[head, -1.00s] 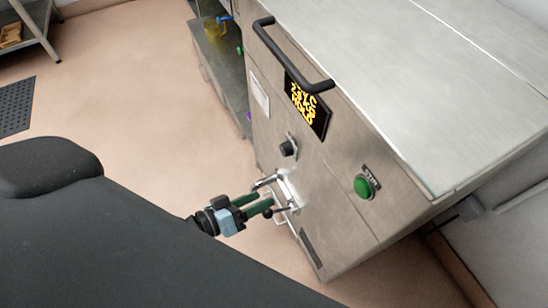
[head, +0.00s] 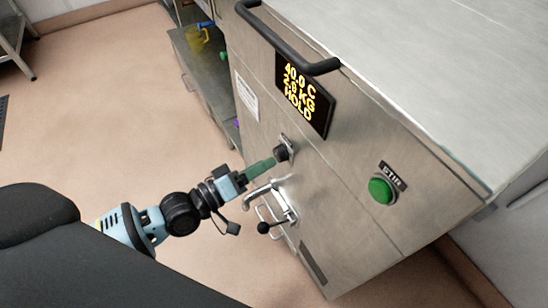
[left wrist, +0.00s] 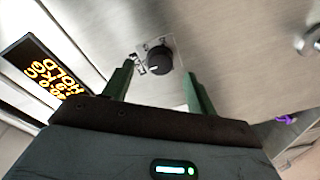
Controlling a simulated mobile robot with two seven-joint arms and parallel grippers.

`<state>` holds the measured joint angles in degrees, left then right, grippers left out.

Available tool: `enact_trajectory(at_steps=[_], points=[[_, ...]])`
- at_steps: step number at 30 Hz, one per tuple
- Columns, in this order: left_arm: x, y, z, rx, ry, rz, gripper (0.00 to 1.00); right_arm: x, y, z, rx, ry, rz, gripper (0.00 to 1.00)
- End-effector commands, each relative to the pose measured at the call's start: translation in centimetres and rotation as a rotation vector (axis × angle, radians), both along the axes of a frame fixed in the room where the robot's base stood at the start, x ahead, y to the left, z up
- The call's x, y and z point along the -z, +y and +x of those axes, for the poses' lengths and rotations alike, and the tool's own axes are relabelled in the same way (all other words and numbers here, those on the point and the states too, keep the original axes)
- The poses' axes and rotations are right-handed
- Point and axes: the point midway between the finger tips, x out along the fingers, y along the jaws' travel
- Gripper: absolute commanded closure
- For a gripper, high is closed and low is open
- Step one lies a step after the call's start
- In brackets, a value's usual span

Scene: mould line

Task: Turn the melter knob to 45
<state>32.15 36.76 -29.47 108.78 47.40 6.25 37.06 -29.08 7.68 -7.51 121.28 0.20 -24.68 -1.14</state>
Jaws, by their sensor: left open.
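The melter is a steel cabinet with a black round knob (head: 282,152) on its front. In the left wrist view the knob (left wrist: 159,61) has a pale pointer mark and sits on a small scale plate. The display (head: 305,93) reads 40.0 C, 2.6 KG, HOLD. My left gripper (head: 272,160) is close in front of the knob. In the left wrist view its two green fingers (left wrist: 156,85) are spread apart, one on each side of the knob, with gaps between; nothing is held. My right gripper is out of view.
A metal spout with a lever (head: 272,205) sticks out just below the knob. A green STIR button (head: 382,191) is to the right. A black handle bar (head: 285,42) runs along the cabinet's top edge. A shelf with a yellow jug (head: 204,33) stands behind left.

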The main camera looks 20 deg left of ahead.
Motion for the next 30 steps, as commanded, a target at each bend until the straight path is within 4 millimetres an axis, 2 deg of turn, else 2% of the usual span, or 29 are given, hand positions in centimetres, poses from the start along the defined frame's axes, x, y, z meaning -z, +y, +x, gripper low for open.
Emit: enact_trajectory(at_steps=[3, 9, 20, 30], points=[[0.0, -1.1, 1.6, 0.000, -0.001, -0.003, 0.43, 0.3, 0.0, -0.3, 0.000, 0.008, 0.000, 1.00], [0.1, -2.0, 3.2, 0.000, 0.000, 0.000, 0.43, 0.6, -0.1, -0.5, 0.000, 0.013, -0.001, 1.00], [0.1, -2.3, 3.5, 0.000, 0.001, 0.002, 0.43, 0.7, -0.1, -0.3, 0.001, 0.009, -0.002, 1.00], [0.1, -2.3, 3.5, 0.000, 0.001, 0.001, 0.87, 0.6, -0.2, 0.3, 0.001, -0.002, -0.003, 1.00]])
